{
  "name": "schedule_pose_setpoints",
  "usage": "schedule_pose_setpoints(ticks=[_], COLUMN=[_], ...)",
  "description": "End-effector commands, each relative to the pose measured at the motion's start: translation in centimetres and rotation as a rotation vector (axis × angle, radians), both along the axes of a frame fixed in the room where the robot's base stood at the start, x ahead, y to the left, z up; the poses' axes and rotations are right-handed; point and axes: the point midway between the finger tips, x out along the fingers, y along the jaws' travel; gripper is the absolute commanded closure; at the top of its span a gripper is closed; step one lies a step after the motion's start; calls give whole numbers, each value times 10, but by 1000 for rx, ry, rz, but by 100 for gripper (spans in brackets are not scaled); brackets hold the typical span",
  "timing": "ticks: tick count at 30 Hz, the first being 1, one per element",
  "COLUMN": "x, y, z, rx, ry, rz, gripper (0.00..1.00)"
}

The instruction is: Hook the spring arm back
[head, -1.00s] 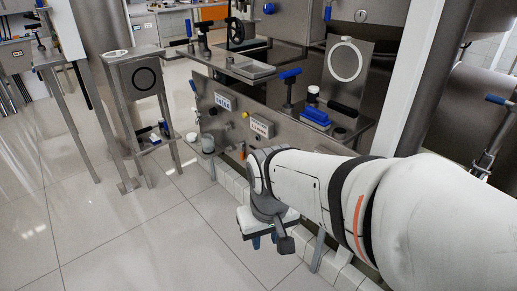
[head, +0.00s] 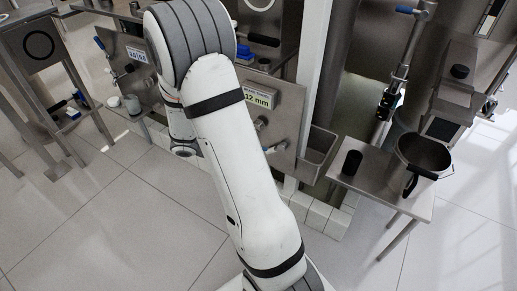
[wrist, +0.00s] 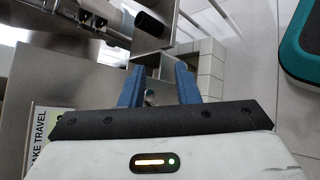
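My gripper (wrist: 158,88) shows in the wrist view with its two blue fingers apart. A small metal part (wrist: 150,97) shows in the gap between them; I cannot tell whether it is the spring arm or how near it is. In the head view my own arm hides the gripper. Below the label are a small fitting (head: 261,122) and a short light lever (head: 276,148). Neither can be surely named as the spring arm, and no hook is clear.
A steel bin (head: 318,147) sits beside the panel. A pale post (head: 312,70) stands at the panel's right edge. The tiled floor (head: 130,220) at front left is clear.

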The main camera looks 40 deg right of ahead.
Motion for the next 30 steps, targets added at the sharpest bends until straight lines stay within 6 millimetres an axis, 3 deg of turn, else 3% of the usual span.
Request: schedule_pose_setpoints(ticks=[1, 6, 15, 18, 23, 30], x=[10, 47, 92, 97, 101, 105], y=[-10, -35, -49, -49, -57, -94], z=[-19, -68, -153, -167, -175, -175], rx=[-57, -240, -419, -440, -450, -450], ry=[44, 130, 172, 170, 165, 164], rz=[41, 212, 496, 545, 571, 568], gripper=[71, 71, 71, 71, 71, 71])
